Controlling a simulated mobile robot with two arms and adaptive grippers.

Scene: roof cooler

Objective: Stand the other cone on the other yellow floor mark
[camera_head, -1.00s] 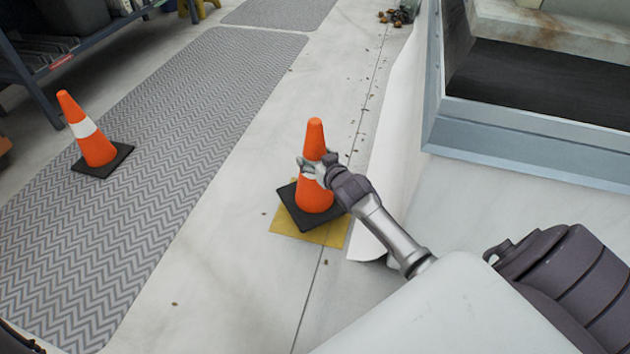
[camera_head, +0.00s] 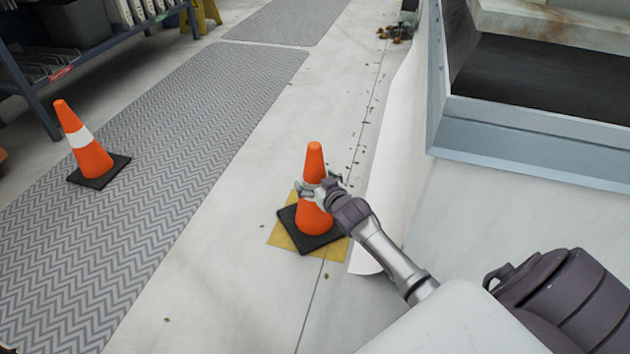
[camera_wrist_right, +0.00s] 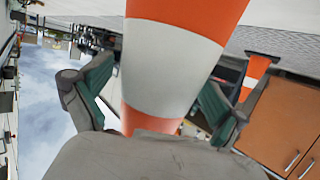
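An orange cone with a black square base (camera_head: 314,222) stands upright over a yellow floor mark (camera_head: 282,237) in the head view. The base covers most of the mark, and yellow shows along its edges. My right gripper (camera_head: 318,189) is around the cone at mid height. In the right wrist view, the cone's white band (camera_wrist_right: 168,65) is between its fingers, with a gap at the left finger; the gripper (camera_wrist_right: 155,105) looks open. Another orange cone with a white band (camera_head: 83,140) stands upright on the grey mat at left. My left gripper is not in view.
A grey patterned mat (camera_head: 130,200) runs along the left floor, beside a shelf rack (camera_head: 40,90). A large pale metal housing (camera_head: 530,140) stands at right. A white sheet (camera_head: 395,150) lies along its side. The pale floor in front of the cone is clear.

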